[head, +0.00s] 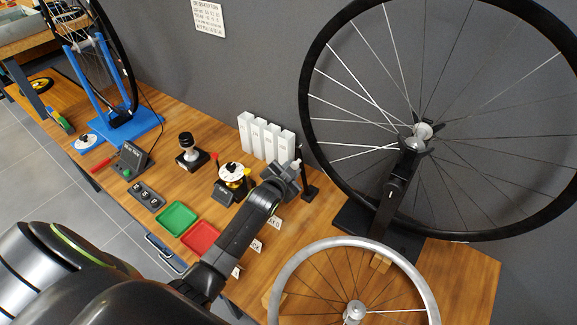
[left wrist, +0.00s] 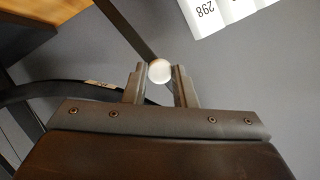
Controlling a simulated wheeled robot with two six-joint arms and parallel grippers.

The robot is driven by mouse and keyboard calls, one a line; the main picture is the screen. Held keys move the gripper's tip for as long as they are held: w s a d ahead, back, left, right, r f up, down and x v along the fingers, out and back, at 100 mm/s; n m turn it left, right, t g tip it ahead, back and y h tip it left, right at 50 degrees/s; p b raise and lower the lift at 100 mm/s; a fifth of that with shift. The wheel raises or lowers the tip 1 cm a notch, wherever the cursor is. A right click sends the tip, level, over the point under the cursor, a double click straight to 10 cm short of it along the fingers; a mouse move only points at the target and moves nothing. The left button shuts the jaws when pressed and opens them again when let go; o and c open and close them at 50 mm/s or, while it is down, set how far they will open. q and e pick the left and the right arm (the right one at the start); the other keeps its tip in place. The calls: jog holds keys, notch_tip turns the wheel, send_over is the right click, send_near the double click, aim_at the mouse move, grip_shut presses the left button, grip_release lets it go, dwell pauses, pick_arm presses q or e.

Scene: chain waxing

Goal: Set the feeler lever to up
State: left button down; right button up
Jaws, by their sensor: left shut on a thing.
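The feeler lever has a pale round knob (left wrist: 159,71) at the end of a thin dark bar (left wrist: 125,28). In the head view the knob (head: 297,163) shows at the tips of my left gripper (head: 291,170), in front of a black stand (head: 309,190). In the left wrist view my left gripper (left wrist: 159,85) has one finger on each side of the knob and is shut on it. Whether the lever is up or down I cannot tell. My right gripper is not in view.
White boxes (head: 266,138) stand left of the lever by the wall. A large wheel (head: 320,150) stands to its right, and a silver rim (head: 290,262) is in front. Green (head: 177,218) and red (head: 201,237) trays lie near my left arm.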

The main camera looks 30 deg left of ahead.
pick_arm(q)
jog(key=shift+s+d+m+t+y+b, duration=0.15)
jog(key=shift+d+m+y+b, duration=0.2)
jog(key=shift+d, duration=0.55)
jog(key=shift+s+d+m+t+y+b, duration=0.15)
jog(key=shift+d+m+y, duration=0.2)
jog(key=shift+d+m, duration=0.35)
jog(key=shift+d, duration=0.15)
jog(key=c, duration=1.2)
grip_release()
jog(key=shift+d+r, duration=0.1)
jog(key=shift+d, duration=0.05)
jog(key=p+v, duration=0.3)
jog(key=v, duration=1.4)
jog(key=shift+s+r, duration=0.1)
jog(key=shift+s, duration=0.1)
